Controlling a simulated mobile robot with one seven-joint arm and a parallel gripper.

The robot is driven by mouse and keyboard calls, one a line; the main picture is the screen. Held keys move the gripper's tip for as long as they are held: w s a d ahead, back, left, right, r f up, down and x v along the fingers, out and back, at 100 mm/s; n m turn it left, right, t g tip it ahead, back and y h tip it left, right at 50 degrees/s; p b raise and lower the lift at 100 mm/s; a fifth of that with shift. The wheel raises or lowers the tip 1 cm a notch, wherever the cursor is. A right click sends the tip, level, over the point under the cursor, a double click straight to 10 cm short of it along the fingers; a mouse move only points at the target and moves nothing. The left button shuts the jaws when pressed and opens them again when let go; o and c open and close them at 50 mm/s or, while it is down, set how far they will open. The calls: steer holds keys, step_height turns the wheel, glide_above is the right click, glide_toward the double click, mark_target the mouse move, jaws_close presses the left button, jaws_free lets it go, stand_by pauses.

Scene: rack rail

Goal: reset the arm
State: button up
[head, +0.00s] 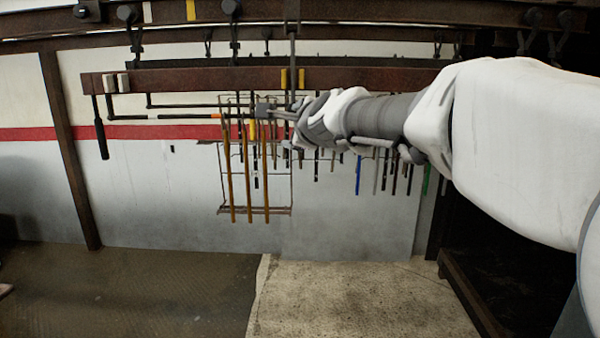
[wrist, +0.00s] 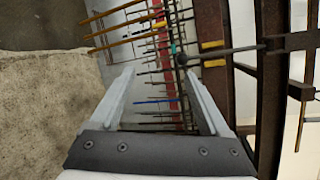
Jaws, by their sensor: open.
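My gripper (head: 268,111) is at the end of my arm, which reaches in from the right of the head view. It is in front of the wire rack (head: 291,190) and just below the brown rail (head: 210,80). In the wrist view my gripper (wrist: 159,72) shows two pale fingers spread apart with nothing held between them. Several long orange-brown rods (head: 230,175) hang in the rack, beside and below my gripper. In the wrist view these rods (wrist: 125,27) lie beyond the fingertips. Whether the gripper touches the rack or the rail's hanging rod cannot be told.
More thin rods hang to the right, including a blue one (head: 358,175). A black handle (head: 101,128) hangs from the rail's left end. A brown post (head: 68,150) stands at the left. The concrete floor (head: 355,300) and dark floor (head: 130,290) below are clear.

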steer(key=s+d+f+n+g+h, duration=0.1)
steer(key=s+d+f+n+g, duration=0.2)
steer(key=s, duration=0.8)
steer(key=s+d+f+n+g+h, duration=0.1)
steer(key=s+d+f+n+g, duration=0.2)
steer(key=s+d+f+n, duration=0.4)
steer(key=s+d+f+n+g+h, duration=0.2)
steer(key=s+d+f+n, duration=0.3)
steer(key=s+f+n, duration=0.3)
steer(key=s+f+g, duration=0.1)
steer(key=s+f, duration=0.3)
steer(key=s, duration=0.4)
steer(key=shift+s+d+f+n, duration=0.2)
steer(key=shift+s+f+n, duration=0.15)
steer(key=shift+f+n, duration=0.05)
